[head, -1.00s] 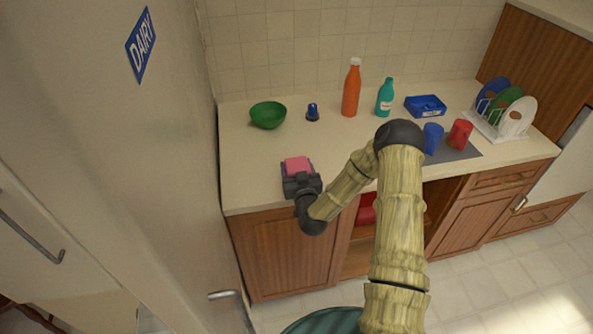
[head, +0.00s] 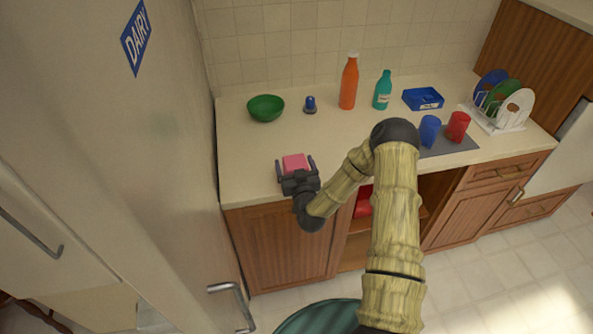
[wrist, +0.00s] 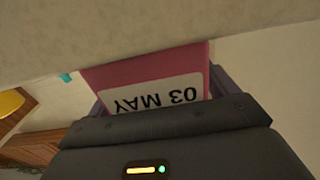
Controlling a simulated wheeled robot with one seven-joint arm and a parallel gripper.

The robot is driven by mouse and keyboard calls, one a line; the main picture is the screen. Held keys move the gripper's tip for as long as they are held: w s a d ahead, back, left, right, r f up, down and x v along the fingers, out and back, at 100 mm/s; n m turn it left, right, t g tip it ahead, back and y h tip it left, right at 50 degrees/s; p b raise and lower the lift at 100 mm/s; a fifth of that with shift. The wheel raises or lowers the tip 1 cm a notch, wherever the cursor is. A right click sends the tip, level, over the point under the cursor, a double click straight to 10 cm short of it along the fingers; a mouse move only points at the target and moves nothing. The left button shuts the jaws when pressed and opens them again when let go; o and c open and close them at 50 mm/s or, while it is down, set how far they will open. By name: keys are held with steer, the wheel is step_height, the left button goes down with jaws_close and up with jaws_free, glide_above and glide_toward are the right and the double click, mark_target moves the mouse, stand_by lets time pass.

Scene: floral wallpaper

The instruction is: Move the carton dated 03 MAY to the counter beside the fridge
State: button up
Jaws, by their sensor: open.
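The pink carton (head: 293,162) stands on the counter (head: 243,165), near its front edge and close to the fridge (head: 165,190). In the wrist view the carton (wrist: 185,68) shows a white label reading 03 MAY, upside down in the picture. My gripper (head: 295,167) is open, with one finger on each side of the carton and a small gap beside it in the head view. The carton's lower part is hidden behind my gripper.
Behind the carton stand a green bowl (head: 265,108), a small blue-topped item (head: 310,105), an orange bottle (head: 348,84) and a teal bottle (head: 382,92). Farther right are a blue tray (head: 423,98), blue and red cups (head: 457,126) and a plate rack (head: 510,122). Counter around the carton is clear.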

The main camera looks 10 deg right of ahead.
steer(key=s+b, duration=0.3)
steer(key=s, duration=0.9)
steer(key=shift+r, duration=0.1)
steer(key=s+r+g, duration=0.5)
steer(key=s+g, duration=0.2)
steer(key=s, duration=0.2)
steer(key=s+r+g, duration=0.5)
steer(key=s+g, duration=0.3)
steer(key=shift+s+r, duration=0.2)
steer(key=shift+s, duration=0.15)
